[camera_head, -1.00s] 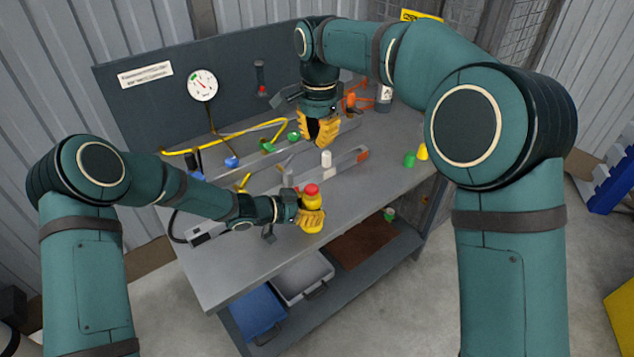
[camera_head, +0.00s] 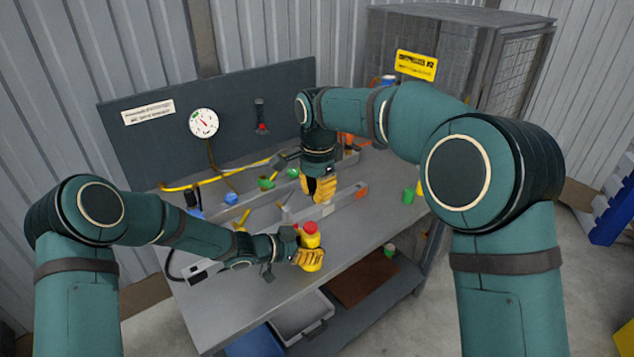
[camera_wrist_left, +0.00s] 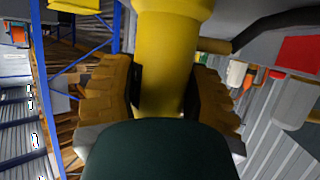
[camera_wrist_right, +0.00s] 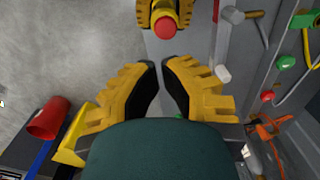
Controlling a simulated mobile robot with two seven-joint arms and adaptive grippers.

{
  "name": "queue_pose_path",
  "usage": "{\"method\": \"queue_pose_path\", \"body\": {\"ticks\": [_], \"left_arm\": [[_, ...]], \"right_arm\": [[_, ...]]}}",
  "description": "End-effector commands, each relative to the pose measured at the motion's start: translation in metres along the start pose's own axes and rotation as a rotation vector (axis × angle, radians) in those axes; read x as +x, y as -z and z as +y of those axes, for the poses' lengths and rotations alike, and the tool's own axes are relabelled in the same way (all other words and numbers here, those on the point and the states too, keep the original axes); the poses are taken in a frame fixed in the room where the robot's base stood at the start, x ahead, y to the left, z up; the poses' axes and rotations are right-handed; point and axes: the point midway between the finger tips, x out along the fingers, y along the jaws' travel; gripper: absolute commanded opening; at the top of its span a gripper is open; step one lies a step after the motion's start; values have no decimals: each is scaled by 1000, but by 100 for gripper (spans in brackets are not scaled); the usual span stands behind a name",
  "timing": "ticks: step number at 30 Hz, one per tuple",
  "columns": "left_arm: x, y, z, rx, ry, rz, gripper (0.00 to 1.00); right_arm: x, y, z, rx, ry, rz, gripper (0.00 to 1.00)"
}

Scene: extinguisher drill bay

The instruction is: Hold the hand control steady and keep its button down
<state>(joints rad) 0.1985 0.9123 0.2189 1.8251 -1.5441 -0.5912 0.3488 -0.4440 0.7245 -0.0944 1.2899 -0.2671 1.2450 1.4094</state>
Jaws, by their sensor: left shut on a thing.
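The yellow hand control (camera_head: 311,258) has a red button (camera_head: 310,227) on top and stands roughly upright. My left gripper (camera_head: 306,258) is shut around its body, above the front of the bench. The yellow body (camera_wrist_left: 166,60) fills the space between the fingers in the left wrist view. My right gripper (camera_head: 320,190) is behind and above the control, empty, with its fingers close together but a narrow gap between the tips (camera_wrist_right: 160,65). In the right wrist view the red button (camera_wrist_right: 165,27) lies beyond the fingertips, and nothing touches it.
The grey bench (camera_head: 235,305) carries a grey rail with an orange end (camera_head: 361,190), yellow tubing (camera_head: 190,187) and a green cup (camera_head: 408,195). A gauge (camera_head: 204,122) is on the back panel. A caged cabinet (camera_head: 430,40) stands behind, right. The bench's front left is mostly clear.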

Motion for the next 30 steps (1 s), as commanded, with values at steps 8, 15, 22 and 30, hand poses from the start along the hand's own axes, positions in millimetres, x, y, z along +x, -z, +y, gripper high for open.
{"method": "queue_pose_path", "body": {"ticks": [8, 15, 22, 30], "left_arm": [[0, 0, 0, 0, 0, 0, 6], [0, 0, 0, 0, 0, 1, 6], [0, 0, 0, 0, 0, 1, 6], [0, 0, 0, 0, 0, 1, 6]], "right_arm": [[55, 0, 1, 0, -3, -1, 0], [83, 0, 0, 0, -1, 1, 0], [90, 1, 0, 1, 0, 1, 0], [91, 0, 0, 0, 0, 1, 0]]}}
